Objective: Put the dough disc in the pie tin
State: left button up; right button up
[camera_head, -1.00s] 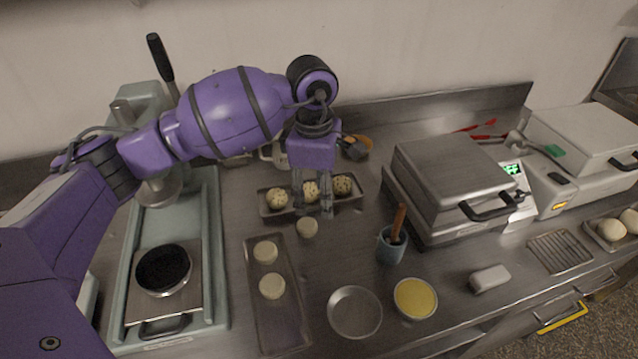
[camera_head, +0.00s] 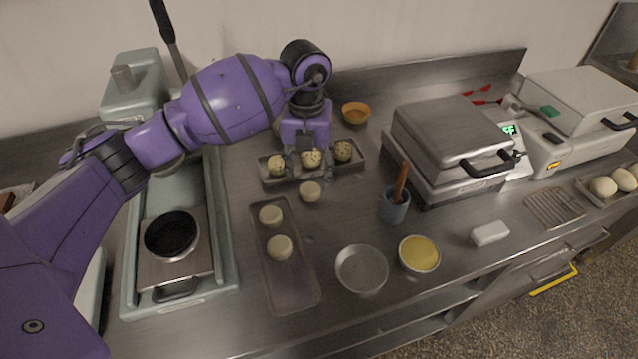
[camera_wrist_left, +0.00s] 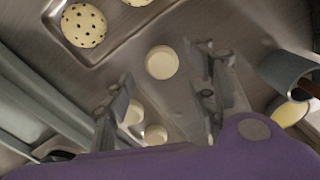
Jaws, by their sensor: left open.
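A pale dough disc (camera_head: 310,191) lies alone on the steel counter, just in front of a tray of speckled balls. It also shows in the left wrist view (camera_wrist_left: 162,62), ahead of and between the fingers. My left gripper (camera_head: 308,174) is open and empty, pointing down; in the head view its fingertips appear just behind the disc, over the tray's front part. The gap above the disc is hard to judge. Its fingers also show in the left wrist view (camera_wrist_left: 162,98). The empty round pie tin (camera_head: 361,269) stands toward the counter's front. My right gripper is out of view.
A long tray (camera_head: 297,292) with two similar discs lies left of the tin. A tin of yellow filling (camera_head: 420,254) and a blue-grey pot (camera_head: 394,207) with a wooden handle stand right of it. The speckled-ball tray (camera_head: 271,178) lies behind, and a press (camera_head: 449,143) at right.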

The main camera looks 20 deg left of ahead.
aim_at(307, 194)
pick_arm(q)
jog(key=f, duration=0.4)
jog(key=shift+s+a+f, duration=0.15)
jog(key=shift+s+f, duration=0.1)
jog(key=shift+f, duration=0.35)
jog(key=c, duration=1.3)
jog(key=shift+r, duration=0.15)
